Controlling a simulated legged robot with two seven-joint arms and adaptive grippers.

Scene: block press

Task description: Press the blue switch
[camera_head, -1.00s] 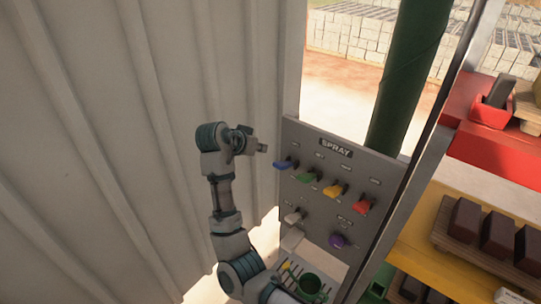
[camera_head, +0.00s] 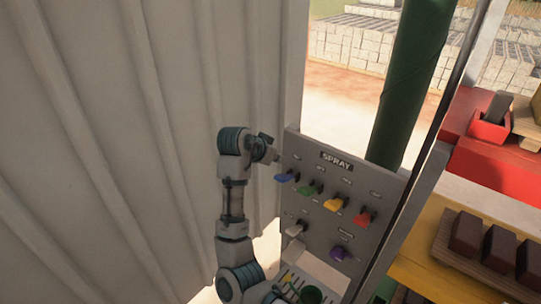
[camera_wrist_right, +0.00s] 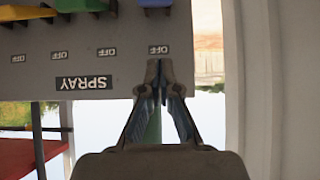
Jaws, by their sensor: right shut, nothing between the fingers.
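The blue switch (camera_head: 286,177) is at the left end of the upper row on the grey SPRAY panel (camera_head: 368,185) in the head view. In the right wrist view, turned upside down, the blue switch (camera_wrist_right: 155,3) is cut by the top edge, above an OFF label. My right gripper (camera_head: 274,148) is just above and left of the blue switch in the head view. It is shut and empty, its fingertips (camera_wrist_right: 159,68) close together near the OFF label in the wrist view. Whether it touches the panel cannot be told. My left gripper is not in view.
Green (camera_head: 308,188), yellow (camera_head: 334,204) and red (camera_head: 363,218) switches continue the row. A white switch (camera_head: 294,230) and a purple knob (camera_head: 340,254) sit lower. A corrugated wall (camera_head: 120,140) stands left. Shelves with dark blocks (camera_head: 467,234) are at right.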

